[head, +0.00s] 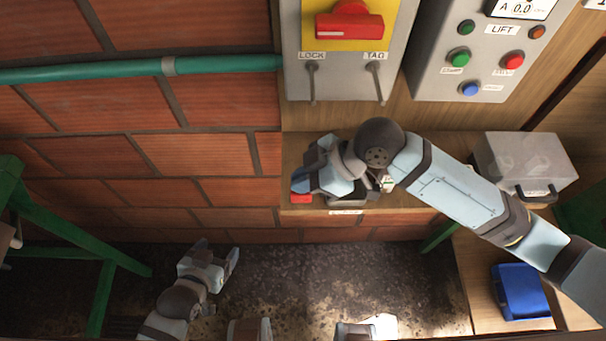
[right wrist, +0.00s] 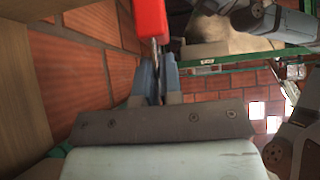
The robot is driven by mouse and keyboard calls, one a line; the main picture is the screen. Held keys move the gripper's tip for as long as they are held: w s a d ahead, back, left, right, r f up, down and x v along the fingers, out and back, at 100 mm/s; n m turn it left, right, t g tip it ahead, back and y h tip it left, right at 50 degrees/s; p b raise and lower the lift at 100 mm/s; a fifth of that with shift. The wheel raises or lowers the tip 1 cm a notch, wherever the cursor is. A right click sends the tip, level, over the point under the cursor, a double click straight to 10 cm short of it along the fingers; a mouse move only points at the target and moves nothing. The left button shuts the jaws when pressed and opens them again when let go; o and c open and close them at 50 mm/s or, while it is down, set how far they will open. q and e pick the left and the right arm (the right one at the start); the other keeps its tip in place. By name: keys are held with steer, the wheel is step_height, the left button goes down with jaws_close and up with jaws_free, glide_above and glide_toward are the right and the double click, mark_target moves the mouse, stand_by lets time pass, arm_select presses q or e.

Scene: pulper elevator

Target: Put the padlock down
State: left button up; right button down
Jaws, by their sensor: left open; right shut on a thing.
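The red padlock (right wrist: 151,18) is at the tips of my right gripper (right wrist: 157,82), whose fingers are shut on its metal shackle. In the head view, the padlock (head: 301,198) shows as a small red piece beside my right gripper (head: 311,172), over the left end of the wooden shelf (head: 298,150). I cannot tell whether the padlock touches the shelf. The gripper and wrist hide much of the shelf. My left gripper (head: 229,262) is open and empty, low in front of the brick wall.
Above the shelf are a switch box with a red handle (head: 345,25) and two hooks, and a lift control panel (head: 480,60). A blue bin (head: 522,292) sits at lower right. A green frame (head: 75,225) stands at left.

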steer(key=w+f, duration=0.1)
steer(key=w+f+p, duration=0.1)
steer(key=f, duration=0.1)
steer(key=shift+f, duration=0.25)
steer(key=shift+f, duration=0.15)
steer(key=c, duration=1.3)
jaws_free()
